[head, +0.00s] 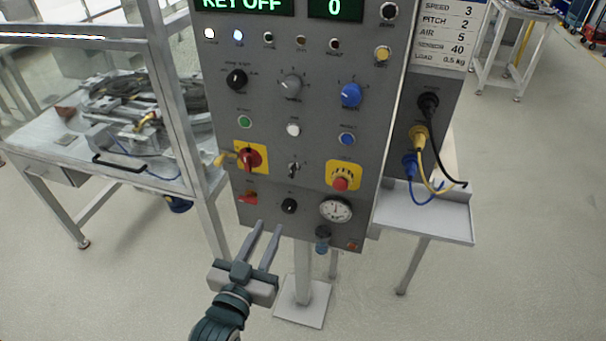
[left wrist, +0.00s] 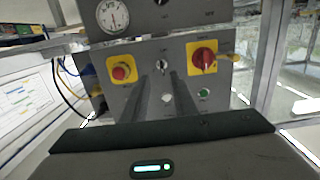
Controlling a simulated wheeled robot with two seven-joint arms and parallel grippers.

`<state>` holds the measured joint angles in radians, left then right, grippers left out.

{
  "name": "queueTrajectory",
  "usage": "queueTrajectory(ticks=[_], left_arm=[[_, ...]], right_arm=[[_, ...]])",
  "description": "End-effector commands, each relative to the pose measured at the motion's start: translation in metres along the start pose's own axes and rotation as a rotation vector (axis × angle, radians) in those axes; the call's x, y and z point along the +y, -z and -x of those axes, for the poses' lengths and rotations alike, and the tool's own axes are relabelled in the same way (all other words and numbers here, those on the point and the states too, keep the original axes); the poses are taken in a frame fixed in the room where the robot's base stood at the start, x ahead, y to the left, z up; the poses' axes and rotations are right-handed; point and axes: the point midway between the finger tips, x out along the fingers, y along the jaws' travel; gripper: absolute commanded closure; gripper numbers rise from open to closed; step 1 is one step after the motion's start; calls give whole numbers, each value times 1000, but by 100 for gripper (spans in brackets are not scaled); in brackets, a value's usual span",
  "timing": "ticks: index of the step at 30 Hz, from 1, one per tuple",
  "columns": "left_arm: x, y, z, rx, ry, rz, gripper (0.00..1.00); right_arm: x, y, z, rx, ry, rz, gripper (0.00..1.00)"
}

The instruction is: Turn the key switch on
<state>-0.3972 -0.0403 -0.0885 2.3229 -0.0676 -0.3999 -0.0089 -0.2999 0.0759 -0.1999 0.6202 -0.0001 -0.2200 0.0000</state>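The key switch (head: 293,170) is a small silver switch with a dark key-like handle, on the grey control panel (head: 265,150) between a red rotary switch and a red push button. Its handle stands roughly upright. The green display (head: 245,4) above reads "KEY OFF". My left gripper (head: 268,225) is open and empty, in front of the panel's lower edge and below the key switch in the head view. In the left wrist view, which shows the panel upside down, the key switch (left wrist: 162,65) lies just beyond and between the open fingertips. My right gripper is out of view.
The red rotary switch (head: 250,158) on a yellow plate and the red push button (head: 341,181) flank the key. A black knob (head: 289,206) and a gauge (head: 335,209) are below. Cables (head: 432,170) plug into the panel's right side. A workbench (head: 60,135) stands at left.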

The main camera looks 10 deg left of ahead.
Motion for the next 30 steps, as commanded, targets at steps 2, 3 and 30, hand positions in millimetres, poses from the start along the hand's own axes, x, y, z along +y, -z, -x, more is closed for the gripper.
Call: queueTrajectory(ticks=[2,3,30], left_arm=[[-2,17,4,28,6,1,74],[-3,21,6,35,8,1,74],[-4,30,-38,44,9,1,74]], right_arm=[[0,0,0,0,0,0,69],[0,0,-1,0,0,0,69],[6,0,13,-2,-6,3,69]])
